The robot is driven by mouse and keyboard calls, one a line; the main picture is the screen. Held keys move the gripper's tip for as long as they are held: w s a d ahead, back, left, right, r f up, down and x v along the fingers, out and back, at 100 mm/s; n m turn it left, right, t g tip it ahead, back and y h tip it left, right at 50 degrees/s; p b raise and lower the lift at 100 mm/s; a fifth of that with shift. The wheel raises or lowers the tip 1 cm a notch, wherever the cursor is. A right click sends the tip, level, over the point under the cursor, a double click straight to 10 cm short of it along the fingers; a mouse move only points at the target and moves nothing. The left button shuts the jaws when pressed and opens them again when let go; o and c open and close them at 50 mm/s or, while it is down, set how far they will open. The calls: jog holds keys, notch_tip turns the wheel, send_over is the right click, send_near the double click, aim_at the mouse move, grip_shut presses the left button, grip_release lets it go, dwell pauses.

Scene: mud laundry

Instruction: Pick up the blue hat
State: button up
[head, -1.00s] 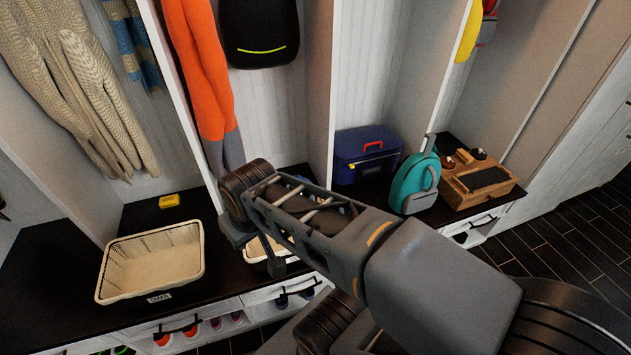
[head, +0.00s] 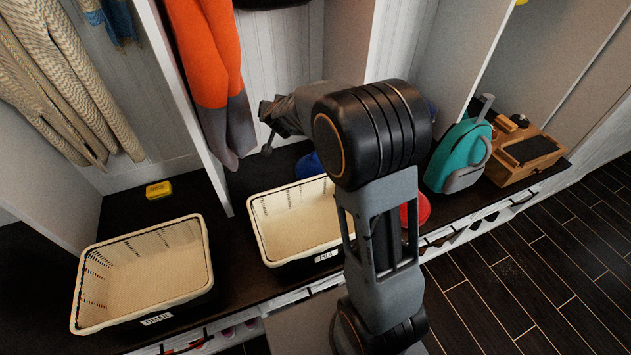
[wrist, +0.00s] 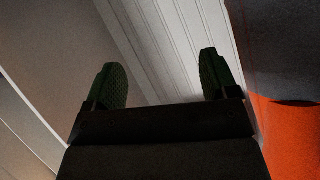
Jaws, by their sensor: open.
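A blue rounded thing (head: 309,165), likely the blue hat, sits on the dark bench behind the middle basket in the head view. My arm hides much of it. My gripper (head: 267,128) is up and to the left of it, in front of the middle cubby's back wall and apart from the blue thing. In the wrist view my gripper (wrist: 162,80) has its two green-padded fingers wide apart with nothing between them. That view shows white panelling and an orange garment (wrist: 290,135), with no blue hat in it.
Two cream baskets, a left one (head: 88,318) and a middle one (head: 262,232), stand on the bench. A yellow box (head: 158,190) lies behind the left one. A red thing (head: 421,208), teal backpack (head: 455,155) and wooden box (head: 525,155) are right. Orange clothing (head: 207,60) hangs near my gripper.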

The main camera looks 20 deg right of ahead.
jog(key=w+d+f+m+g+h+b, duration=0.1)
jog(key=w+d+f+m+h+b, duration=0.1)
jog(key=f, duration=0.4)
jog(key=w+d+f+m+h+b, duration=0.1)
jog(key=w+d+f+h+b, duration=0.15)
jog(key=f, duration=0.45)
jog(key=m+g+h+b, duration=0.2)
jog(key=m+g+h, duration=0.1)
jog(key=g+h, duration=0.1)
send_near(314, 155)
jog(key=x, duration=0.4)
jog(key=shift+w+d, duration=0.3)
jog(key=shift+w, duration=0.05)
jog(key=b+x, duration=0.2)
jog(key=x, duration=0.3)
jog(key=shift+w+d+f, duration=0.1)
jog(key=shift+d+f, duration=0.15)
jog(key=shift+f, duration=0.1)
jog(key=shift+w+d+f, duration=0.15)
jog(key=shift+w+d, duration=0.2)
jog(key=shift+d, duration=0.1)
jog(key=c, duration=1.3)
jog(key=shift+o, duration=0.2)
